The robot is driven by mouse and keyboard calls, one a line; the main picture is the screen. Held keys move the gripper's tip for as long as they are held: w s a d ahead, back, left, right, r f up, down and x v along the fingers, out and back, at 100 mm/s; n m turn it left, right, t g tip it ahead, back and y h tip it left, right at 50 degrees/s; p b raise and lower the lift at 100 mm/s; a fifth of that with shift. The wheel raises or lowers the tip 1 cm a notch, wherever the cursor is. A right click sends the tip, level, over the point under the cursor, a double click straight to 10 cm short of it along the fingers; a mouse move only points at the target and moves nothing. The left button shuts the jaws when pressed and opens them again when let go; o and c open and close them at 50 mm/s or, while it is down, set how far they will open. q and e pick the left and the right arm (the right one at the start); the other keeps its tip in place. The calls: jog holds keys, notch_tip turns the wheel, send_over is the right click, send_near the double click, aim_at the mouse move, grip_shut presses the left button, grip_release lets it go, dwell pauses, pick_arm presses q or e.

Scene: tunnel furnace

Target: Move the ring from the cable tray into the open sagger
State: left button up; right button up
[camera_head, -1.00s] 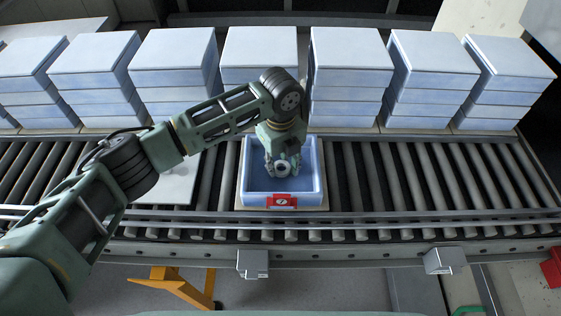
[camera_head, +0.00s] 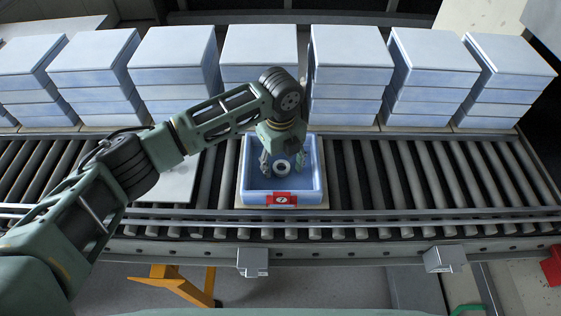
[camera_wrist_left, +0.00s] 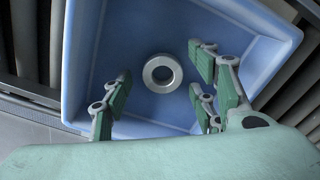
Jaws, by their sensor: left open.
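The ring (camera_head: 282,167) is a small metal ring with a dark hole. It is inside the open sagger (camera_head: 284,198), a light blue square box with a red label on its front, standing on the roller conveyor. In the left wrist view the ring (camera_wrist_left: 162,73) lies flat on the sagger floor (camera_wrist_left: 130,45), clear of the walls. My left gripper (camera_head: 283,163) reaches down into the sagger. Its fingers (camera_wrist_left: 160,95) are spread on both sides of the ring, apart from it. My right gripper is in neither view, and I cannot make out a cable tray.
Stacks of closed blue saggers (camera_head: 347,80) stand in a row behind the conveyor. A flat pale plate (camera_head: 172,183) lies on the rollers left of the open sagger. The rollers (camera_head: 430,175) to its right are bare. A metal rail (camera_head: 400,222) runs along the front.

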pick_arm(q)
notch_tip(320, 180, up, 12)
dwell(0.4)
jog(key=shift+f, duration=0.1)
